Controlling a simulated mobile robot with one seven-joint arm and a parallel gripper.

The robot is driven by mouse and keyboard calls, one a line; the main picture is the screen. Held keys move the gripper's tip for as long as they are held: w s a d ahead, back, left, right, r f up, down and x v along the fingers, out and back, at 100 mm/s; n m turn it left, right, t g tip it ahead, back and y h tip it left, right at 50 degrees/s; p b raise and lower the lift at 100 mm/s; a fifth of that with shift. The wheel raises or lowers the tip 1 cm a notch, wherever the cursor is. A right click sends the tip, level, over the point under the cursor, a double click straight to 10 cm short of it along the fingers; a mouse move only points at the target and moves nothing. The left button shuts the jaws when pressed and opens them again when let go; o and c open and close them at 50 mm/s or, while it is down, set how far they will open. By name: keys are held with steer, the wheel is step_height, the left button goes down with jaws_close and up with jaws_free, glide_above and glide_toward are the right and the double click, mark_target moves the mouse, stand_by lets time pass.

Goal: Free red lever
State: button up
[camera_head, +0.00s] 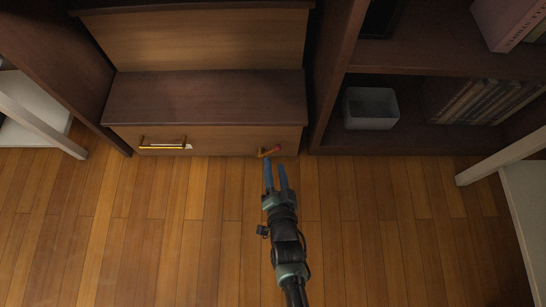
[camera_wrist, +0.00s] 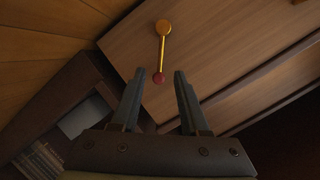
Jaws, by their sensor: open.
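The lever is a thin gold bar with a red knob (camera_head: 276,149) on its right end. It is mounted near the right end of the wooden drawer front (camera_head: 220,138). In the wrist view the lever (camera_wrist: 162,50) runs from a round gold pivot at the top down to the red knob (camera_wrist: 158,78). My gripper (camera_head: 275,163) is open, just in front of the lever in the head view. In the wrist view the knob lies between the two fingertips (camera_wrist: 159,75); I cannot tell how far beyond them it is. Nothing is held.
A gold bar handle (camera_head: 163,147) is on the drawer front's left part. A shelf unit with a grey bin (camera_head: 371,108) and several books (camera_head: 484,102) stands to the right. White furniture (camera_head: 525,200) flanks the right side. The wooden floor (camera_head: 150,230) is clear.

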mark_target(272, 152)
steer(key=shift+b+x, duration=1.5)
steer(key=shift+x, duration=0.95)
jaws_close()
